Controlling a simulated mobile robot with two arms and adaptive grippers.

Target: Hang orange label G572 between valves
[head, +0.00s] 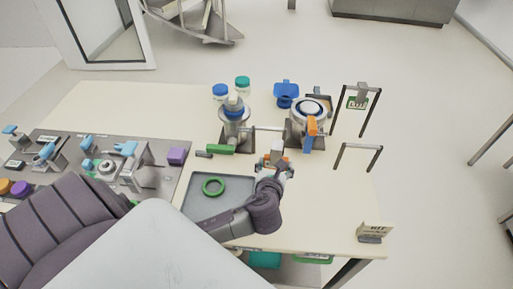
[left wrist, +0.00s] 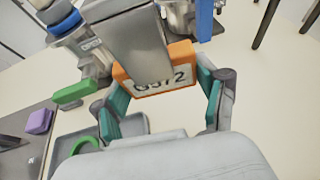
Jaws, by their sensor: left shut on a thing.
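My left gripper (head: 272,166) is at the middle of the table. It is shut on the orange label (head: 264,160), whose partly hidden text reads like G572 in the left wrist view (left wrist: 155,72). A grey block-like part rises over the label's top. The teal fingers (left wrist: 163,92) are on either side of the label. Behind it stand two metal vessels with valves, the left one (head: 235,128) with a green handle (head: 220,149), the right one (head: 303,125) with orange and blue handles (head: 310,127). A horizontal pipe (head: 268,128) runs between them. My right gripper is not in view.
A grey tray (head: 190,203) with a green ring (head: 213,187) lies left of my gripper. A black-framed rack (head: 360,147) holds a green-edged label (head: 357,103). A label stand (head: 372,232) is at the front right corner. Blue- and green-capped jars stand behind.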

